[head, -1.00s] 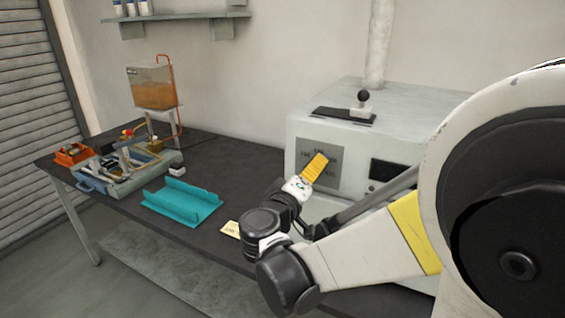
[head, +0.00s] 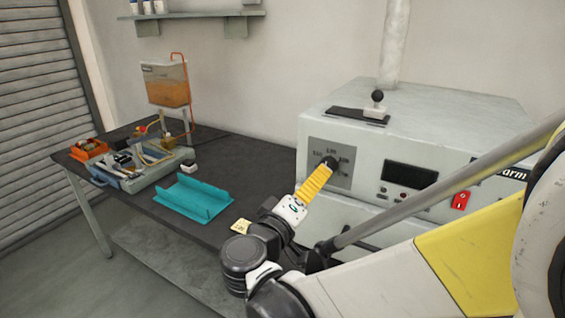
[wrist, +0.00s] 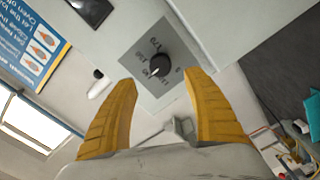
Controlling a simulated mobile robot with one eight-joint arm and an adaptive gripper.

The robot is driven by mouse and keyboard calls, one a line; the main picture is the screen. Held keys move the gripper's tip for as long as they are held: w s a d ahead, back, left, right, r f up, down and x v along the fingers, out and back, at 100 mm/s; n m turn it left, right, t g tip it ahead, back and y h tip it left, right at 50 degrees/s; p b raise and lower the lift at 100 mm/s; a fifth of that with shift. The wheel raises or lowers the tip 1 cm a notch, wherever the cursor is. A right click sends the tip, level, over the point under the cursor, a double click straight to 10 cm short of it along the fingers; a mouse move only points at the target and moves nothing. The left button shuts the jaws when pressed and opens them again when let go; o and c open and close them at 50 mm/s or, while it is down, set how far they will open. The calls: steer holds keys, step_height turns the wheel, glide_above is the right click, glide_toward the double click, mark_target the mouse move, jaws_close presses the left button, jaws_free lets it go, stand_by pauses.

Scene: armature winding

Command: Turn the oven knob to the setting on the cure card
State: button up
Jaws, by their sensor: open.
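The oven (head: 420,120) is a pale box at the right of the bench. Its black round knob (head: 329,162) sits on a grey dial plate (head: 344,178) on the oven front; the plate's numbers are too small to read surely. The knob also shows in the wrist view (wrist: 157,66), with a light mark on it. My gripper (head: 322,172) points at the dial plate in the head view. In the wrist view its two yellow fingers (wrist: 160,85) are apart, with the knob beyond their tips and nothing held.
A teal tray (head: 195,200) lies on the dark bench left of the card. A winding fixture (head: 150,165), an orange bin (head: 88,149) and a tank (head: 166,85) stand farther left. A red switch (head: 460,200) and a dark display (head: 409,175) are on the oven front.

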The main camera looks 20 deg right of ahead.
steer(key=v, duration=0.4)
steer(key=shift+s, duration=0.1)
